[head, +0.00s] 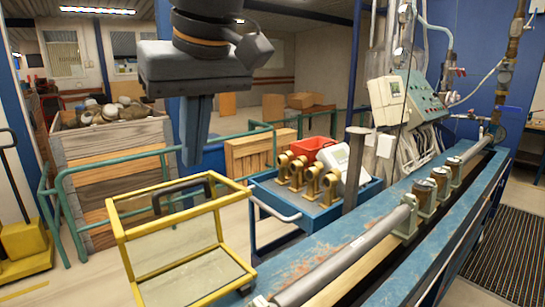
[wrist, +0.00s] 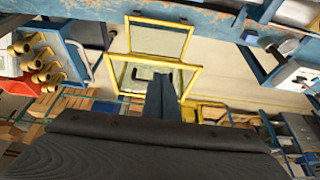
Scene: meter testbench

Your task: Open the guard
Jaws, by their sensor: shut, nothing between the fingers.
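The guard (head: 118,240) is a yellow frame with clear panels, standing at the left end of the blue bench. Its black handle (head: 182,188) sits on the upper frame. In the wrist view the guard (wrist: 195,67) shows as two yellow-edged panes, with the handle (wrist: 150,73) seen within the larger pane, near the finger. My gripper (head: 191,160) points down above the handle in the head view, apart from it. Its blue-grey fingers are shut and empty. In the wrist view my gripper (wrist: 161,84) covers part of the guard's lower edge.
The blue bench (head: 300,240) with a grey pipe (head: 345,255) runs right of the guard. A blue cart (head: 285,205) with brass meters (head: 297,172) stands behind. Green railings (head: 100,178) and a wooden crate (head: 110,150) stand left. Open floor shows between.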

